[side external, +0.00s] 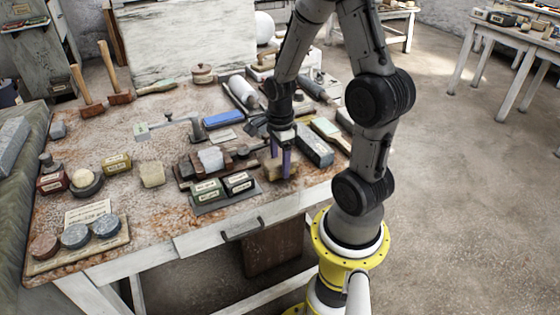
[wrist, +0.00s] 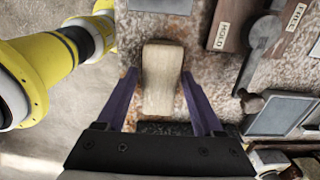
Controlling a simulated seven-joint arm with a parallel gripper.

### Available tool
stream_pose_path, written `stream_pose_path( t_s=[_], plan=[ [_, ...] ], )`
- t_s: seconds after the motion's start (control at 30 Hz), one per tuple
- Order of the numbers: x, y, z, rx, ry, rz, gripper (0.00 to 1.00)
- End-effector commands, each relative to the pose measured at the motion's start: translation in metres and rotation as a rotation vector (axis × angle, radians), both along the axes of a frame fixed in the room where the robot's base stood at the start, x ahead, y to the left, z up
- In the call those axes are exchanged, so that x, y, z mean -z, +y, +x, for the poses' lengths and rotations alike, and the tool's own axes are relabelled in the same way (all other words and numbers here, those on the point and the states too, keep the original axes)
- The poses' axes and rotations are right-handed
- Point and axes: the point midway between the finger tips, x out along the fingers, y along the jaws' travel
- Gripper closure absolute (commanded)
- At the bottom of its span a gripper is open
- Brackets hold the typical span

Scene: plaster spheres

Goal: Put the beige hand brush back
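The beige hand brush (wrist: 162,80) shows in the wrist view as a pale wooden body between my two purple fingers. In the side external view, the brush (side external: 271,170) is a tan block on the table near the front edge, partly hidden by a finger. My gripper (side external: 280,168) points down over it, with a finger on either side. In the wrist view, my gripper (wrist: 160,78) is open, with a narrow gap between the left finger and the brush. The right fingertip is very near the brush; contact there is unclear.
Small labelled blocks on a dark tray (side external: 222,198) stand left of my gripper. A grey box (side external: 315,150) stands close on its right. A blue block (side external: 223,119) and a metal tool (side external: 168,126) lie behind. Bare stained tabletop (side external: 150,205) shows at the front left.

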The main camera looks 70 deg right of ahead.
Motion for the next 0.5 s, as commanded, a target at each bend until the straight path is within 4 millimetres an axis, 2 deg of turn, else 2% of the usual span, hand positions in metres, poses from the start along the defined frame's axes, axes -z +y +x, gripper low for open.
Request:
stream_pose_path(
  t_s=[0.33, 0.5],
  plan=[
    [-0.001, 0.000, 0.000, 0.000, 0.000, 0.000, 0.21],
    [-0.016, -0.001, 0.001, 0.000, -0.004, -0.003, 0.21]
  ],
)
